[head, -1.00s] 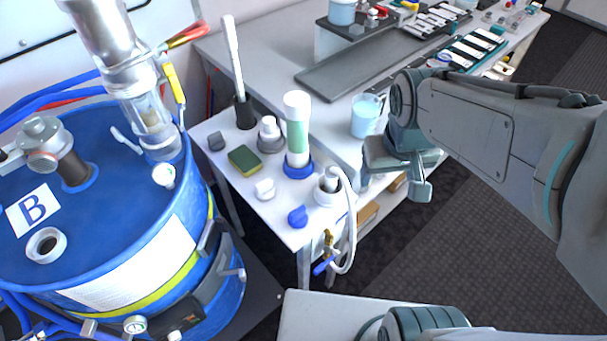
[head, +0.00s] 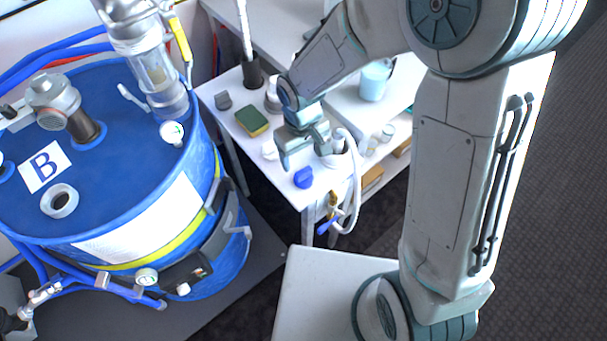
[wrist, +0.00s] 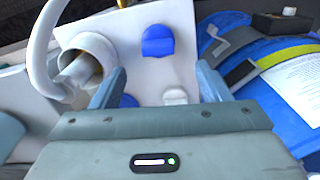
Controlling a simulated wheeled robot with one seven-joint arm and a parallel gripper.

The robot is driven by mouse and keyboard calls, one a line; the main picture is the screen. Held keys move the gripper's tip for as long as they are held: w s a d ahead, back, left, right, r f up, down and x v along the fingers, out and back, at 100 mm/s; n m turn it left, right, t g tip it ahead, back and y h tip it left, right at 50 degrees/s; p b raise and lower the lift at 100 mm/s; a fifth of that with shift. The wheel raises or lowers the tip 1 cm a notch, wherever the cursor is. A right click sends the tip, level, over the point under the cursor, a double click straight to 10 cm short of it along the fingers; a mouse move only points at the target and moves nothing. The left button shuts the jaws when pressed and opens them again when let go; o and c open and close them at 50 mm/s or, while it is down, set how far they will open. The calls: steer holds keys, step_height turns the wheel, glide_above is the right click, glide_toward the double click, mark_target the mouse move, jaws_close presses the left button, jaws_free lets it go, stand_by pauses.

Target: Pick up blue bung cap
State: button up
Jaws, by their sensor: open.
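The blue bung cap (head: 303,177) lies on the small white side table (head: 292,193), near its front corner. In the wrist view the cap (wrist: 157,41) lies beyond the fingertips, roughly midway between them across the picture. My gripper (head: 304,156) is open and empty, pointing down above the table just behind the cap in the head view. Its two fingers also frame the table in the wrist view (wrist: 160,82). Nothing touches the cap.
A white cap (head: 269,150) and a green sponge (head: 251,121) lie behind and left. A white cup with a hose (head: 340,150) stands close on the right; it also shows in the wrist view (wrist: 88,62). The blue drum (head: 120,130) stands left of the table.

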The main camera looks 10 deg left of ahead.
mark_target(304, 171)
steer(key=shift+d+f+p, duration=0.2)
steer(key=shift+f+p, duration=0.4)
steer(key=shift+f, duration=3.5)
steer(key=shift+s, duration=0.1)
steer(key=c, duration=1.1)
